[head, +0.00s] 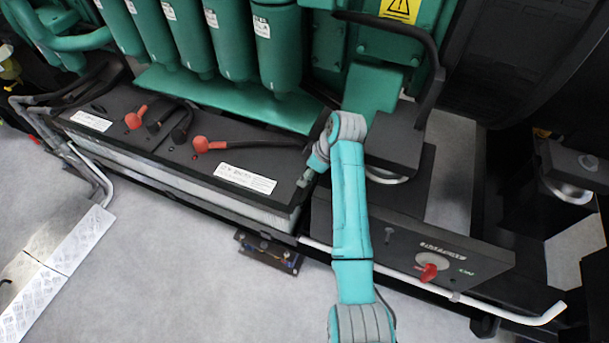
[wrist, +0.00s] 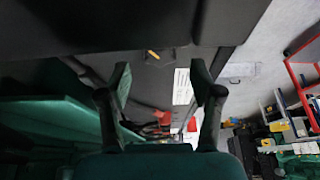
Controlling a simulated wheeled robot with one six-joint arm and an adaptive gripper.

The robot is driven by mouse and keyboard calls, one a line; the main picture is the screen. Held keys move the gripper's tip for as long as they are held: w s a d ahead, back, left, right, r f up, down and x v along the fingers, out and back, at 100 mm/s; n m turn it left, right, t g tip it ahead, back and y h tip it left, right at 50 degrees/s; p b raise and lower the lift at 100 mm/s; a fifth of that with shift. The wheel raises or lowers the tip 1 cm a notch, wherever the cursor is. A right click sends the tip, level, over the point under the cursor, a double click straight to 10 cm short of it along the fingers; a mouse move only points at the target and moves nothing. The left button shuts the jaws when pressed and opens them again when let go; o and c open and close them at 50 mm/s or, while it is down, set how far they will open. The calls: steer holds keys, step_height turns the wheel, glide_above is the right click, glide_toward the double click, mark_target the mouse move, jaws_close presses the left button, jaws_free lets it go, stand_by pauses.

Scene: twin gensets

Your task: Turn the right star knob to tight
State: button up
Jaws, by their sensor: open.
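I cannot make out a star knob for certain in either view. A small orange piece (wrist: 153,56) shows in the wrist view on the edge of a dark surface, just beyond and between my fingertips; I cannot tell whether it belongs to the knob. My gripper (wrist: 162,82) is open, its two dark fingers apart with nothing between them. In the head view my gripper (head: 305,179) is small and partly hidden by my wrist, near the right end of the black battery box (head: 148,170). My arm covers part of the area behind it.
Red terminal caps (head: 202,145) and cables lie on the battery box. A panel with a red rotary switch (head: 430,272) is to the right. A white pipe (head: 510,315) runs along the front. Green cylinders (head: 275,50) stand behind. The grey floor (head: 170,270) in front is mostly clear.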

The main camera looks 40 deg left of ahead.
steer(key=shift+x, duration=1.7)
steer(key=c, duration=1.1)
